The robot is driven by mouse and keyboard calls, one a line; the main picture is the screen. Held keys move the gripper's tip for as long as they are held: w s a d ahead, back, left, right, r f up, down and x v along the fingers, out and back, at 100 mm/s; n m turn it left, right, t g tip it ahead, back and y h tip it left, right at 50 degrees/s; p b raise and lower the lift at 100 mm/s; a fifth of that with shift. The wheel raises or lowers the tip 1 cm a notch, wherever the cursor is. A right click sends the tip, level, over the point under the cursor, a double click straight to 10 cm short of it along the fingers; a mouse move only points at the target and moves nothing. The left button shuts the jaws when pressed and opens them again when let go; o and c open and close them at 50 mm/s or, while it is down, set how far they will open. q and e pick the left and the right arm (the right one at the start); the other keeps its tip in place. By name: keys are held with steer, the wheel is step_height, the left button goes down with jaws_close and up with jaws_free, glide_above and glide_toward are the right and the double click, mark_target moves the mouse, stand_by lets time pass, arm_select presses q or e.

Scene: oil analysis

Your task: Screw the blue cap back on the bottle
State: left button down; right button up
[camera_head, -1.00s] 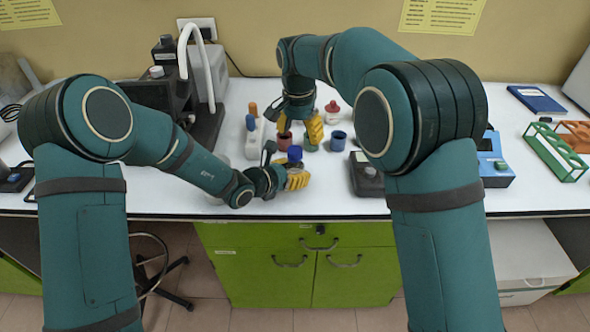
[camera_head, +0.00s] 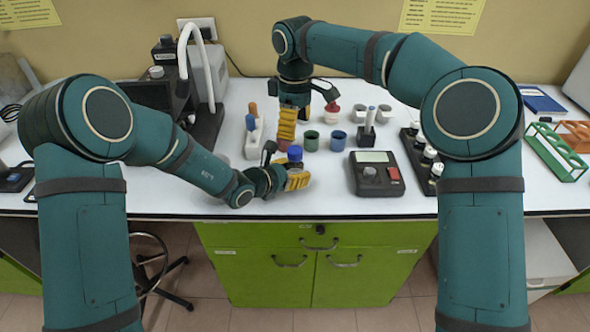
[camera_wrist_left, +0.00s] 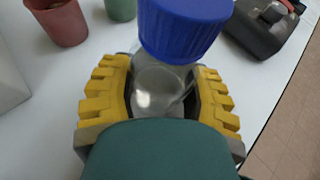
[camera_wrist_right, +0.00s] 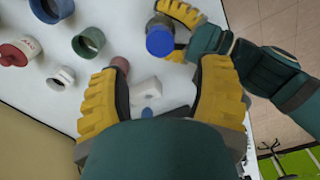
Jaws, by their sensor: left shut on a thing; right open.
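A clear glass bottle (camera_wrist_left: 160,88) is upright between the yellow fingers of my left gripper (camera_head: 285,180), which is shut on it. The blue cap (camera_wrist_left: 183,25) sits on top of the bottle's neck; I cannot tell how tightly. The cap also shows in the head view (camera_head: 295,153) and, from above, in the right wrist view (camera_wrist_right: 160,41). My right gripper (camera_wrist_right: 160,100) is open, with nothing seen between its fingers. In the head view it points down behind the bottle, apart from the cap.
A red cup (camera_wrist_left: 62,22), a green cup (camera_head: 310,141) and a blue cup (camera_head: 338,140) stand behind the bottle. A white holder (camera_head: 253,138) is to the left. A grey device with a display (camera_head: 376,172) and a black rack (camera_head: 421,160) stand to the right. The front counter strip is clear.

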mark_target(295, 149)
stand_by(0.3)
steer(key=shift+f, duration=4)
jaws_close()
jaws_free()
